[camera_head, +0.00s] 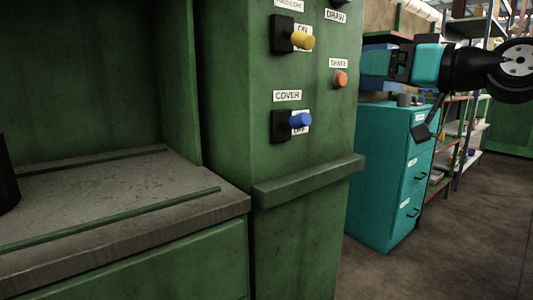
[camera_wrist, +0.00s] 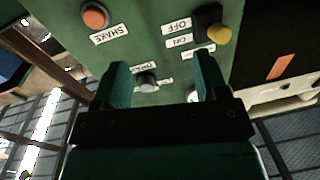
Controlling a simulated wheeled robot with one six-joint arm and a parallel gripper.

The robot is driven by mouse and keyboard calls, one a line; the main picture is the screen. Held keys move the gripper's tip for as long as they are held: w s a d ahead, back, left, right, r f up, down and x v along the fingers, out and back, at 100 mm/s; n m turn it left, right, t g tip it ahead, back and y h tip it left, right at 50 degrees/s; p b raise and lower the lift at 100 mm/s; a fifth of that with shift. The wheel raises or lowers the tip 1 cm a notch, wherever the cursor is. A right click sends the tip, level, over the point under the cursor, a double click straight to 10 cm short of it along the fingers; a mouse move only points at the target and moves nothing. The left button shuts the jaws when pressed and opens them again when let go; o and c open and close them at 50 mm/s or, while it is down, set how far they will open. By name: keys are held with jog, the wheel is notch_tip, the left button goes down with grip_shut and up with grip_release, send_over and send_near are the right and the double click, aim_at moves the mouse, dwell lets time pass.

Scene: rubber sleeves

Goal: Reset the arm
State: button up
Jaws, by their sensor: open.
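My gripper (camera_wrist: 161,72) is open in the wrist view, with two teal fingers apart and nothing held between them. It faces the green control panel (camera_wrist: 150,40). In the head view my gripper (camera_head: 374,62) is at the upper right, to the right of the panel (camera_head: 225,100), partly seen from the side. The arm comes in from the right edge.
The panel carries a yellow switch (camera_head: 302,40), a blue switch (camera_head: 300,120) and an orange SHAKE button (camera_head: 340,79). A green ledge (camera_head: 310,180) juts out below. A teal drawer cabinet (camera_head: 378,180) stands below the arm. Shelves (camera_head: 466,130) stand behind; the floor at right is clear.

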jog(key=s+a+f+g+h, duration=0.2)
jog(key=s+a+f+g, duration=0.25)
jog(key=f, duration=0.35)
jog(key=s+a+f+g+h, duration=0.1)
jog(key=s+a+f+g, duration=0.25)
jog(key=s+f, duration=0.35)
jog(key=s+d+f+g+h, duration=0.1)
jog(key=s+f+g+h, duration=0.35)
jog(key=s+f, duration=0.75)
notch_tip(320, 180, up, 31)
jog(key=s+g+p, duration=0.1)
jog(key=s+p, duration=0.1)
jog(key=p, duration=2.9)
jog(key=shift+d, duration=0.35)
jog(key=shift+f, duration=0.1)
